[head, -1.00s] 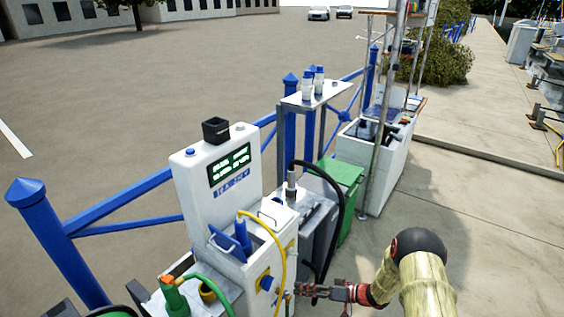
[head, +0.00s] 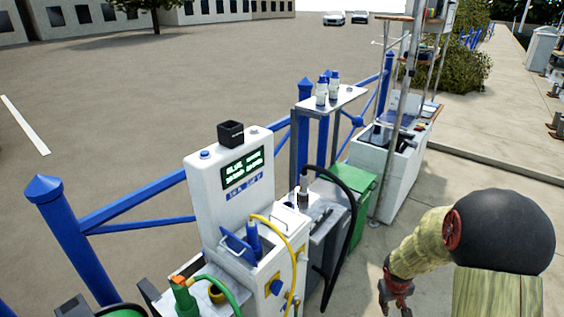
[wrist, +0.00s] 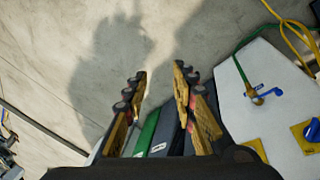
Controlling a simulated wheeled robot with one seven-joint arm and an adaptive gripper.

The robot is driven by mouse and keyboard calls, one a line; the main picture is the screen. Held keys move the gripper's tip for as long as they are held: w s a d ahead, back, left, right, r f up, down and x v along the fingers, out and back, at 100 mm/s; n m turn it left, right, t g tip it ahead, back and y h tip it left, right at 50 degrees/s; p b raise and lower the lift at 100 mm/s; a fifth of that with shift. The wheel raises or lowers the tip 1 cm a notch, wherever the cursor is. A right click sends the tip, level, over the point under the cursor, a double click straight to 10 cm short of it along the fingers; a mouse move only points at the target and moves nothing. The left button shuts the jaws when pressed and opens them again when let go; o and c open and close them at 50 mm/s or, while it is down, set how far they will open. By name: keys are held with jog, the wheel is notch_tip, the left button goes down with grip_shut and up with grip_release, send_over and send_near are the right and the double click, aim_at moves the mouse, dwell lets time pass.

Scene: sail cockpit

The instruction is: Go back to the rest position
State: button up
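My gripper (head: 397,298) hangs at the lower right of the head view, over the concrete to the right of the white pump cabinet (head: 222,203). Part of its end is cut off by the frame's bottom edge. My arm is folded, with a large black joint at the right.
The cabinet carries a blue nozzle (head: 254,241) and a yellow hose (head: 290,242). A black hose (head: 352,215) loops beside a green bin (head: 361,190). A blue railing (head: 140,200) runs behind. Pavement at right is open.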

jog(key=s+a+r+t, duration=0.1)
jog(key=s+a+r, duration=0.4)
jog(key=r, duration=0.5)
jog(key=s+a+r+t+y, duration=0.1)
jog(key=s+a+r, duration=0.5)
jog(key=s+r, duration=0.4)
jog(key=s+a+r+m+t+y, duration=0.1)
jog(key=s+a+r, duration=0.4)
jog(key=s+r, duration=0.3)
notch_tip(320, 180, up, 4)
jog(key=shift+s+a+r+t, duration=0.2)
jog(key=shift+a+t, duration=0.05)
jog(key=shift+t, duration=0.05)
